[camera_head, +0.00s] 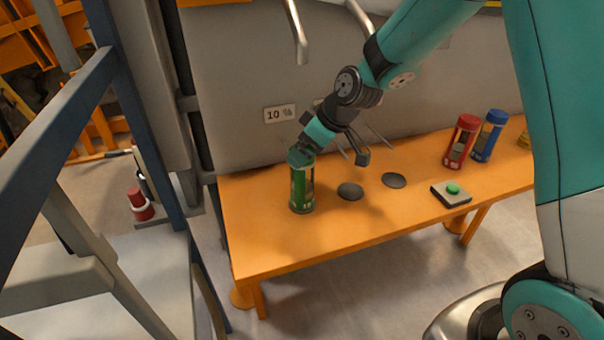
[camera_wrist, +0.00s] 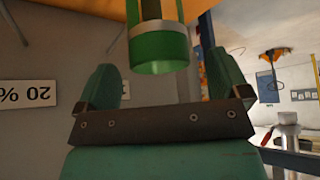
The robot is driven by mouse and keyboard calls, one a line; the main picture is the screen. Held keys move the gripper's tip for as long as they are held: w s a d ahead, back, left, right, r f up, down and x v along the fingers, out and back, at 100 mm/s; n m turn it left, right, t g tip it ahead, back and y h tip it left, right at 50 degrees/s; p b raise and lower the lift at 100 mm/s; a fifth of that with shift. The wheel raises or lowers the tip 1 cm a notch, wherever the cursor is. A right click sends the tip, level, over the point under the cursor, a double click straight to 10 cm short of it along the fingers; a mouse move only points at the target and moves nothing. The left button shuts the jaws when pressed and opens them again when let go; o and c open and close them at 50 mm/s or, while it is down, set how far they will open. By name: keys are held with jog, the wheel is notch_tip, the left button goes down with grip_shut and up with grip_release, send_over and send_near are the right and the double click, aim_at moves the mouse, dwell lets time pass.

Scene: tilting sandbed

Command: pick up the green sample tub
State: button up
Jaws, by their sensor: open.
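The green sample tub (camera_head: 301,185) stands upright on the left part of the orange table in the head view. It has a green lid and a label window. In the wrist view the tub (camera_wrist: 160,52) shows upside down at the top centre, in line with the gap between the fingers of my gripper (camera_wrist: 168,85). The fingers are apart with nothing held between them. In the head view part of the gripper covers the tub's top edge.
The orange table (camera_head: 270,247) stands against a grey wall with a "10 %" sign (camera_head: 280,114). Two dark discs (camera_head: 350,191) lie right of the tub. A green-button box (camera_head: 451,194), a red tub (camera_head: 461,142) and a blue tub (camera_head: 488,136) stand further right.

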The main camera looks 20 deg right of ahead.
jog(key=shift+x, duration=1.25)
jog(key=c, duration=1.5)
jog(key=shift+s+r, duration=0.1)
